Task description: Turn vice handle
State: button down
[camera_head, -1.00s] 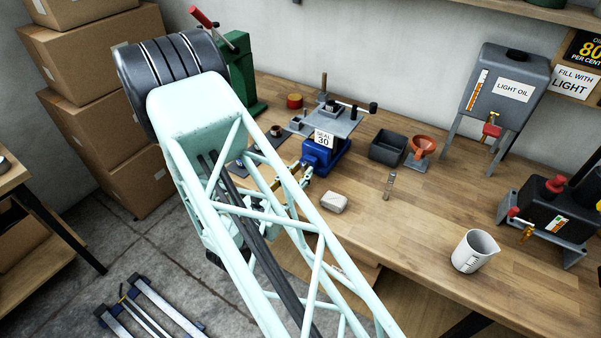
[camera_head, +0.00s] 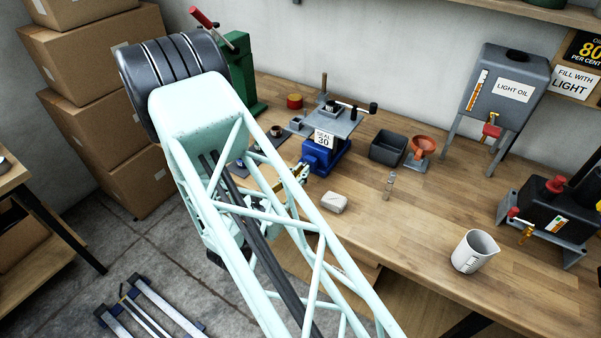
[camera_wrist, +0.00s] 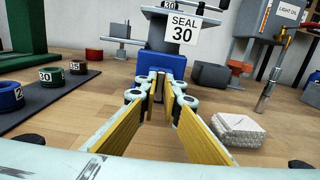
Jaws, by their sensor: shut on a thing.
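The blue vice (camera_head: 318,156) stands on the workbench with a "SEAL 30" tag on its front. It also shows straight ahead in the wrist view (camera_wrist: 160,62). My gripper (camera_wrist: 162,88) is at the front of the vice, low down, with its yellow-padded fingers converging. It is shut on the vice handle, which is mostly hidden between the fingertips. In the head view my gripper (camera_head: 300,172) is partly covered by my arm's pale lattice link.
A grey plate (camera_head: 335,120) with fittings sits above the vice. A white block (camera_head: 334,202) lies close to the right of my gripper. A dark bin (camera_head: 388,147) and orange funnel (camera_head: 422,146) stand farther right. Numbered rings (camera_wrist: 50,76) lie on a mat at left.

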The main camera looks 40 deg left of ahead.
jog(key=shift+n, duration=0.3)
jog(key=n+p, duration=0.1)
jog(key=n, duration=0.2)
jog(key=shift+a+n, duration=0.1)
jog(key=shift+n, duration=0.3)
jog(key=n+p, duration=0.1)
jog(key=n, duration=0.3)
jog(key=shift+a+p, duration=0.1)
jog(key=shift+p, duration=0.2)
jog(key=n+p, duration=0.1)
jog(key=n, duration=0.4)
jog(key=shift+f, duration=0.1)
jog(key=shift+f+n+p, duration=0.15)
jog(key=shift+n+p, duration=0.8)
jog(key=shift+n, duration=1.45)
jog(key=c, duration=2.8)
grip_release()
jog(key=shift+s, duration=0.1)
